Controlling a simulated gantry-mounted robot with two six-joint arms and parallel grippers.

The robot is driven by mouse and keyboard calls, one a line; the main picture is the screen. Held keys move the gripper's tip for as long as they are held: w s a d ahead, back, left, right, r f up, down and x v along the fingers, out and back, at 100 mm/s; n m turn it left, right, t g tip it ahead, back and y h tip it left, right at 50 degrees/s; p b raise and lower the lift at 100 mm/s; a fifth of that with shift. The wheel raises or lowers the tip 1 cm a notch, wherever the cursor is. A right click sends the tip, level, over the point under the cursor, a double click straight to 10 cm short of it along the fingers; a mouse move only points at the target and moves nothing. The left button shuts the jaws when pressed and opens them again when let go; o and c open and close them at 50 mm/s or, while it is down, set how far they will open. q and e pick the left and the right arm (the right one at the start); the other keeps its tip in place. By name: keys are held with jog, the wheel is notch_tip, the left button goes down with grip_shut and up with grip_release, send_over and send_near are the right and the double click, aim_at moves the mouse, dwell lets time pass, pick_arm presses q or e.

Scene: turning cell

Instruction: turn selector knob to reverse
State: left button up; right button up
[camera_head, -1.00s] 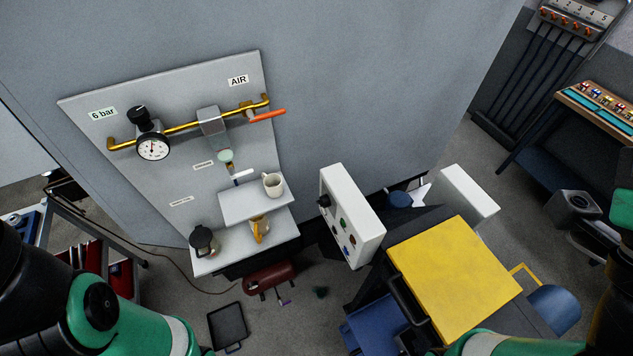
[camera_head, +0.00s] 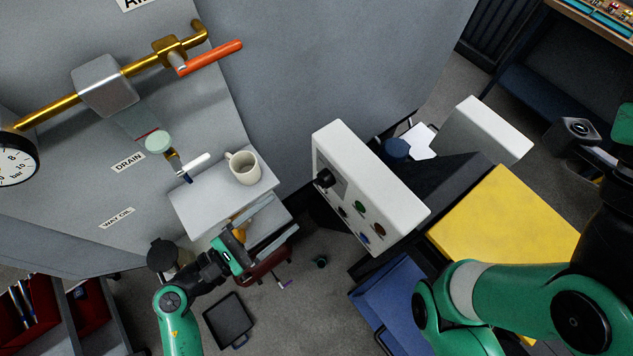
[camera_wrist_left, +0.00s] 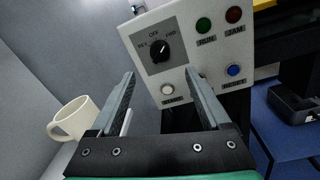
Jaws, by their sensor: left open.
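The selector knob (camera_head: 325,179) is black and sits at the upper left of the white control box's (camera_head: 375,190) front panel. In the left wrist view the knob (camera_wrist_left: 160,50) is on a grey plate marked REV, OFF and FWD, from left to right. I cannot tell for sure which mark it points at. My left gripper (camera_head: 283,212) is open and empty, to the left of the panel and apart from the knob. In the left wrist view its fingertips (camera_wrist_left: 160,73) stand on either side of the line to the knob. My right gripper is out of view.
A cream mug (camera_head: 243,168) stands on a white shelf (camera_head: 205,200) beside my left gripper; it also shows in the left wrist view (camera_wrist_left: 73,118). Green, red and blue panel buttons lie right of and below the knob. A yellow-topped surface (camera_head: 510,215) is at right.

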aim_at(318, 185)
pick_arm(q)
jog(key=x, duration=1.1)
jog(key=shift+w+d, duration=0.1)
jog(key=shift+w, duration=0.05)
grip_shut()
